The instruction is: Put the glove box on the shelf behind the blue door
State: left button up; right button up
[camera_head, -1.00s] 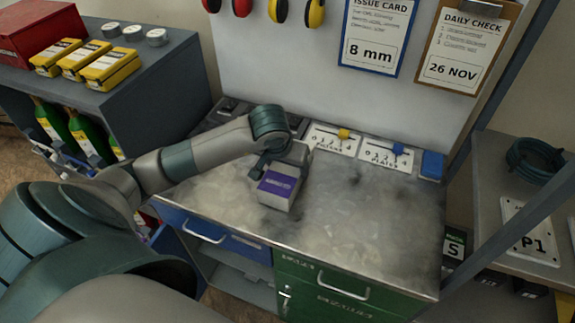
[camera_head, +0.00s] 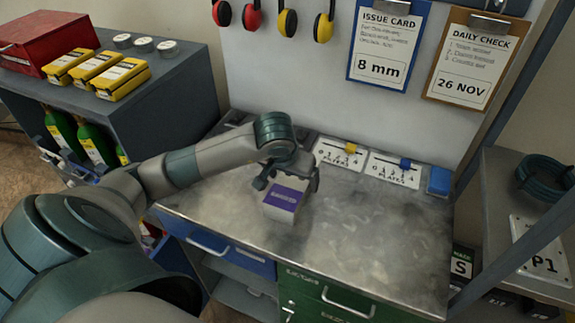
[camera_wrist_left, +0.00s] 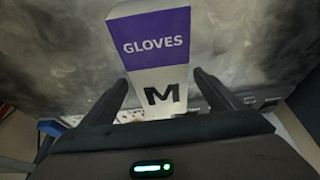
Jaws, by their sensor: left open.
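The glove box (camera_head: 282,207), white with a purple label, stands on the metal worktop (camera_head: 370,235) near its front edge. My left gripper (camera_head: 288,184) is over it, open, with one finger on each side of the box. In the left wrist view the glove box (camera_wrist_left: 155,75) shows "GLOVES" and "M" between the open fingers (camera_wrist_left: 165,92); I cannot tell whether they touch it. Under the worktop's left part is a blue front (camera_head: 245,250) with a handle, and below it an open shelf space (camera_head: 235,292). My right gripper is not in view.
A green drawer front (camera_head: 315,290) is right of the blue one. Switch plates (camera_head: 340,153) and a blue block (camera_head: 438,181) line the worktop's back. A grey shelf unit (camera_head: 180,85) with yellow boxes stands left. The worktop's right half is clear.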

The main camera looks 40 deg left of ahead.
pick_arm(q)
jog(key=b+v, duration=0.2)
jog(key=v, duration=0.6)
jog(key=shift+s+r, duration=0.1)
jog(key=shift+r, duration=0.2)
jog(key=shift+b+v, duration=0.4)
jog(key=shift+v, duration=0.4)
jog(key=shift+s+d+f, duration=0.1)
